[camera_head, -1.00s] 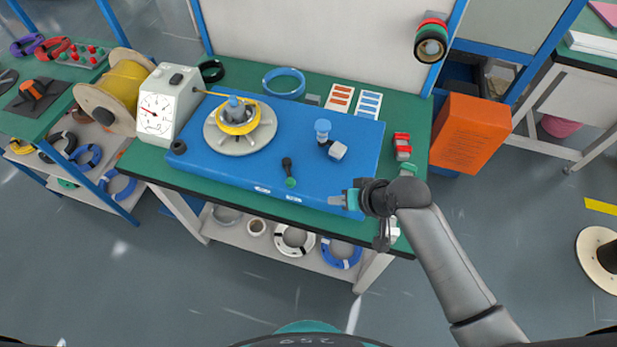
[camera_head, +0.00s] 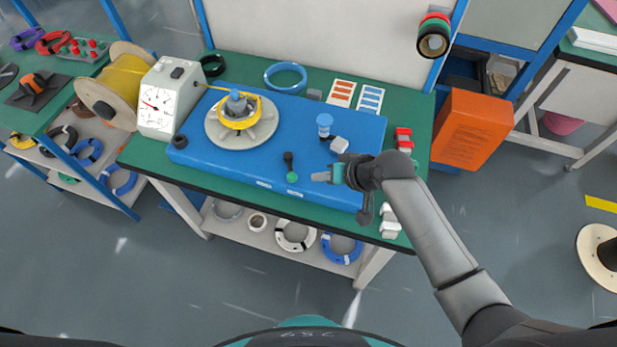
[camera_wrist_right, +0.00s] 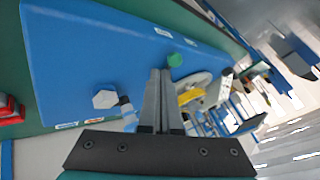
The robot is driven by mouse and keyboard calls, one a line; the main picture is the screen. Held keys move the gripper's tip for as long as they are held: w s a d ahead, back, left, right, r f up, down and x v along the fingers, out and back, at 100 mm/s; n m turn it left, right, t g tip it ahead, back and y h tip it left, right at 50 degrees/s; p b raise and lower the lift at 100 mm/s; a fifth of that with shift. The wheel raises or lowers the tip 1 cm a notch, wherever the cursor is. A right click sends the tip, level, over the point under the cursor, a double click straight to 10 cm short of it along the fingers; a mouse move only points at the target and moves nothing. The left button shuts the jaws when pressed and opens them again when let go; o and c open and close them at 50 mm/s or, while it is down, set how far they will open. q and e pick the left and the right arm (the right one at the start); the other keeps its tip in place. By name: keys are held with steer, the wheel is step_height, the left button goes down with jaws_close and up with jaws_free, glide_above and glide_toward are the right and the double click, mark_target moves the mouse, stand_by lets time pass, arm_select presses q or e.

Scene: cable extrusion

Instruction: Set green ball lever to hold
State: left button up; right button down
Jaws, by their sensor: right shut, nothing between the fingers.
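The lever (camera_head: 288,159) is black with a green ball (camera_head: 292,177) at its end. It stands on the blue machine bed, its ball toward the front edge, where two small white labels (camera_head: 264,184) sit. My right gripper (camera_head: 318,177) is shut and empty, a short way right of the green ball. In the right wrist view the green ball (camera_wrist_right: 175,60) shows just beyond the tips of the closed fingers (camera_wrist_right: 160,75); I cannot tell whether they touch. The label wording is too small to read. My left gripper is not in view.
A blue-topped post (camera_head: 324,123) and a white hexagonal knob (camera_head: 340,145) stand on the bed (camera_head: 210,162) behind the gripper. A round spool holder with yellow cable (camera_head: 240,115) and a gauge box (camera_head: 157,105) are to the left. Red clips (camera_head: 404,138) lie at the right.

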mark_target(308, 186)
steer(key=shift+b+x, duration=0.85)
steer(key=shift+x, duration=2.25)
